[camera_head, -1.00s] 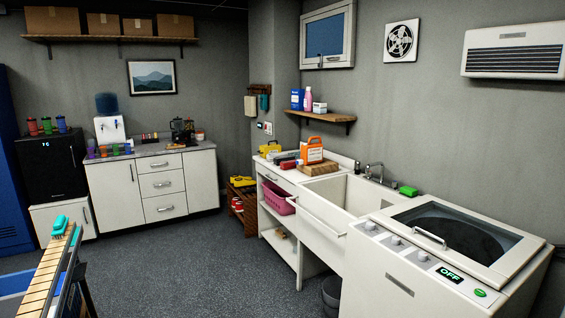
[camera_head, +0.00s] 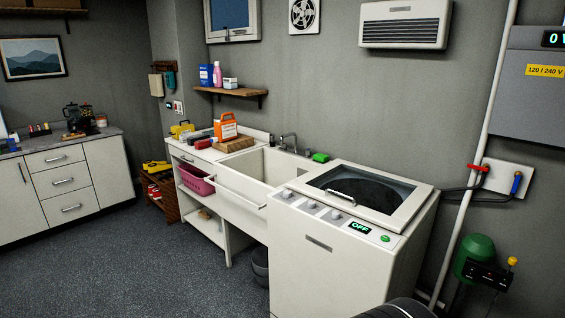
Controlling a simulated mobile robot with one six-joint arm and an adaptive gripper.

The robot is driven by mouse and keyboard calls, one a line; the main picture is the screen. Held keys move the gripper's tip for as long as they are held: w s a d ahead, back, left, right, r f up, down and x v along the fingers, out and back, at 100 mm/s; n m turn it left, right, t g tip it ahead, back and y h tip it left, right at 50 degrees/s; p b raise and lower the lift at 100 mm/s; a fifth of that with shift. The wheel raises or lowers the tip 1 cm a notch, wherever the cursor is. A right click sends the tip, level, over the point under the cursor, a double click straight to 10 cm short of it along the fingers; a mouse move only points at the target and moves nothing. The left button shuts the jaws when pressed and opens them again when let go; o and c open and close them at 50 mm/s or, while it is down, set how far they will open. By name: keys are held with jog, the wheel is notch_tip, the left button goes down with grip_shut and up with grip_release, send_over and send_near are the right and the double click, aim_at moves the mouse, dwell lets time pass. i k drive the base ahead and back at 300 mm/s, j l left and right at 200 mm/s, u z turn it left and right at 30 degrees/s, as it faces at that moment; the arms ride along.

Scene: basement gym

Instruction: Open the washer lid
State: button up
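The white top-loading washer (camera_head: 335,262) stands right of centre against the back wall. Its lid (camera_head: 405,211) has a white frame around a dark glass window and lies flat, closed. A silver bar handle (camera_head: 341,198) sits at the lid's front left edge. The front panel carries several knobs, a display (camera_head: 360,228) reading OFF and a green button (camera_head: 385,239). My gripper is not in view. A dark rounded shape at the bottom edge, right of centre, may be part of my own body; I cannot tell.
A deep white sink (camera_head: 240,184) adjoins the washer on its left, with a grey bin (camera_head: 260,266) below. A vertical pipe (camera_head: 474,160), valves and a green tank (camera_head: 474,258) stand on the right. Open carpet (camera_head: 125,260) lies at front left.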

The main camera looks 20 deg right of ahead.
aim_at(398, 221)
jog(key=i+l+z, duration=0.1)
jog(key=i+l, duration=0.2)
jog(key=i+l+z, duration=0.1)
jog(key=i+l, duration=0.15)
jog(key=i, duration=0.25)
jog(key=i+l+z, duration=0.1)
jog(key=i+l, duration=0.15)
jog(key=i, duration=0.2)
jog(key=i+l+z, duration=0.1)
jog(key=i, duration=0.3)
jog(key=l, duration=0.1)
